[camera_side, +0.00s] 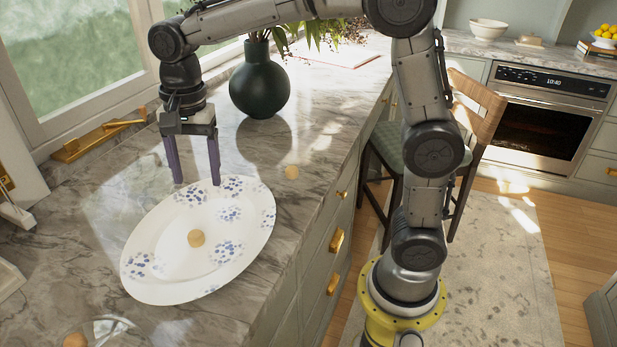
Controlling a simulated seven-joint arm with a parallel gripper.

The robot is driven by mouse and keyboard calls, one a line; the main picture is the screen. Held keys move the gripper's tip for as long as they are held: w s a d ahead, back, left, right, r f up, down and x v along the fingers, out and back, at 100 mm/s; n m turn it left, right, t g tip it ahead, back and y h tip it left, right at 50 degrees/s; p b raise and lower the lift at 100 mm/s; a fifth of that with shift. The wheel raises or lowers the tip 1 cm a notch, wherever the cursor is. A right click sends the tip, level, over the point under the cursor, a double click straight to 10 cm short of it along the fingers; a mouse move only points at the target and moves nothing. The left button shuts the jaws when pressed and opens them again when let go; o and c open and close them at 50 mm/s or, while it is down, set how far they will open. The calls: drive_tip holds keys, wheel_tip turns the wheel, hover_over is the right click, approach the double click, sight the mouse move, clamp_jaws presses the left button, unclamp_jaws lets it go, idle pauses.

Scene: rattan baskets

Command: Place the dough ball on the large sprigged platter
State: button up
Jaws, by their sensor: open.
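The large oval white platter (175,284) with blue sprigs lies on the marble counter. A small round tan ball, which looks like the dough ball (196,238), rests near the middle of the platter. My gripper (197,183) is open and empty, with its two dark fingers pointing down at the far edge of the platter. The fingers are apart from the ball, behind it in the picture. I cannot tell exactly how high the fingertips are above the platter.
A similar pale ball (291,172) lies on the counter right of the platter, and another (75,340) is at the lower left. A dark green vase (259,85) with plants stands behind my gripper. A clear glass-like item (115,328) sits near the front.

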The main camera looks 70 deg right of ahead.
drive_tip(key=s+d+n+t, duration=0.2)
drive_tip(key=s+d+n, duration=0.1)
drive_tip(key=s+n, duration=0.4)
drive_tip(key=s+d+f+n+t, duration=0.1)
drive_tip(key=s+n, duration=0.5)
drive_tip(key=s, duration=0.8)
drive_tip(key=d+t, duration=0.1)
drive_tip(key=d, duration=0.1)
drive_tip(key=shift+s+d+n+t, duration=0.25)
drive_tip(key=shift+d+n+t, duration=0.1)
drive_tip(key=shift+n+t, duration=0.05)
